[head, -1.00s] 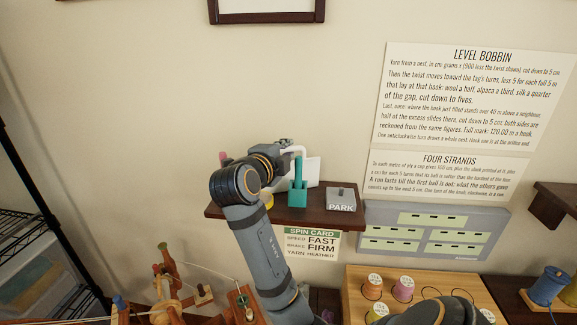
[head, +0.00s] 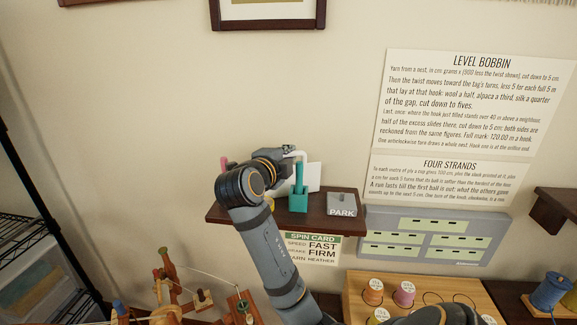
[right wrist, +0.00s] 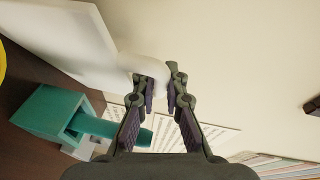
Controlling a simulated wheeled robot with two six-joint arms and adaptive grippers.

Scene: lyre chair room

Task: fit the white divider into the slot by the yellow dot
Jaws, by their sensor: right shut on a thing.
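The white divider (head: 313,177) stands above the dark wooden shelf (head: 262,221), behind a teal holder (head: 298,202). My right gripper (head: 291,152) is shut on the divider's bent white handle. In the right wrist view, the divider's white panel (right wrist: 70,38) reaches to the upper left, and its rounded handle end lies at the fingertips (right wrist: 160,78). I cannot tell whether its lower edge touches anything. A yellow round patch (right wrist: 2,64) is cut off at that view's left edge; I cannot tell whether it is the dot. The slot is hidden. My left gripper is not in view.
The teal holder with an upright teal handle is close beside the gripper. A grey PARK block (head: 342,204) sits on the shelf's right part. A pink thing (head: 225,162) shows behind my arm. A grey label panel (head: 423,237) is at the right.

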